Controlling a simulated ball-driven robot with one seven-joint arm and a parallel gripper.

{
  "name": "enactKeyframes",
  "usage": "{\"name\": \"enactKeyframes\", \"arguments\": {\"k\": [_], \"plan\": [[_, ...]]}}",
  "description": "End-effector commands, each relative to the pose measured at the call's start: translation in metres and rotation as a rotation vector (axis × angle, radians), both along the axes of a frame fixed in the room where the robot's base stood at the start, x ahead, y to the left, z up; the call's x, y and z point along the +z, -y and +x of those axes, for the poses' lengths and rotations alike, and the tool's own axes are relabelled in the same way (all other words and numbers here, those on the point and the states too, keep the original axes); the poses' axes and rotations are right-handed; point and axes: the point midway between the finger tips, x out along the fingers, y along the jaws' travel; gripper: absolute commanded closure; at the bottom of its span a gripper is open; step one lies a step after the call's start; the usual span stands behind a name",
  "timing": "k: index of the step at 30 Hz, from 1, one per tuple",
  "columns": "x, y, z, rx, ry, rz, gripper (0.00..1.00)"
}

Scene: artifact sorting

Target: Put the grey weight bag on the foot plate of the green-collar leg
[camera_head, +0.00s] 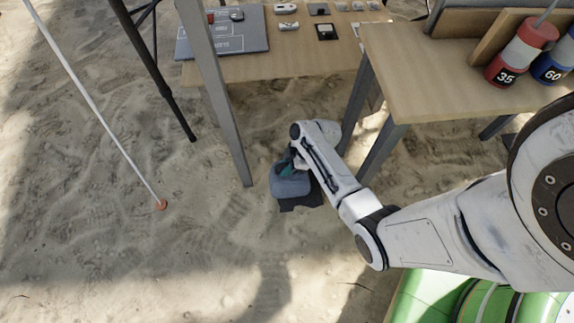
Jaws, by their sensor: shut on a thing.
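The grey weight bag (289,186), blue-grey in this light, is low over the sand near the middle of the view. My gripper (292,163) reaches down from the upper right and is shut on the top of the bag, beside a small teal part. My wrist partly hides the fingers. A dark flat patch (301,204) shows under and right of the bag. I cannot tell whether it is a foot plate or shadow, or whether the bag touches it. No green collar can be made out clearly on any leg.
A grey leg (228,125) stands just left of the bag. A wooden table (300,62) with small items and another table (430,95) with red (520,55) and blue (555,65) canisters are behind. A white pole (105,120) stands left. Sand is open at front left.

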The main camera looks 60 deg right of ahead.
Motion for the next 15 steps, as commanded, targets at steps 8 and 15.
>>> {"name": "enactKeyframes", "arguments": {"k": [8,15], "plan": [[-0.0028,-0.0001,-0.0001,0.0,0.0,0.0,0.67],[-0.0028,-0.0002,-0.0002,0.0,0.0,0.0,0.51]]}}
